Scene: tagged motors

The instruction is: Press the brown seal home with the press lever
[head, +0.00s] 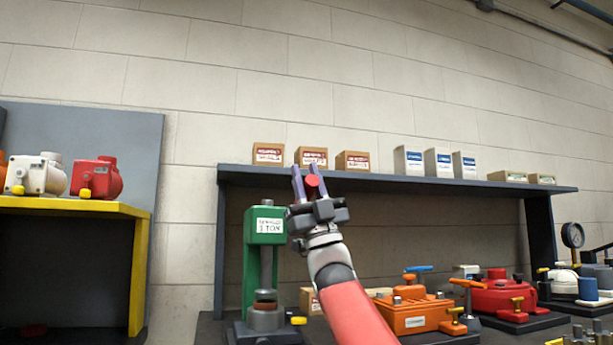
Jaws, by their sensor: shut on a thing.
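The green press (265,224) with a "1 TON" label stands on the bench left of my arm. Under its ram, a thin brown ring, seemingly the brown seal (265,296), sits on top of a grey cylindrical part (266,318). Whether it is fully seated cannot be told. My gripper (309,182) is raised in front of the shelf, to the right of the press head. Its purple fingers are shut on a red round end, seemingly the knob of the press lever (313,185). The rest of the lever is hidden behind my gripper.
A dark shelf (400,181) with several boxes runs behind my gripper. An orange motor (415,316) and a red motor (495,294) stand on the bench to the right. A yellow-edged stand (139,265) holds motors at left.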

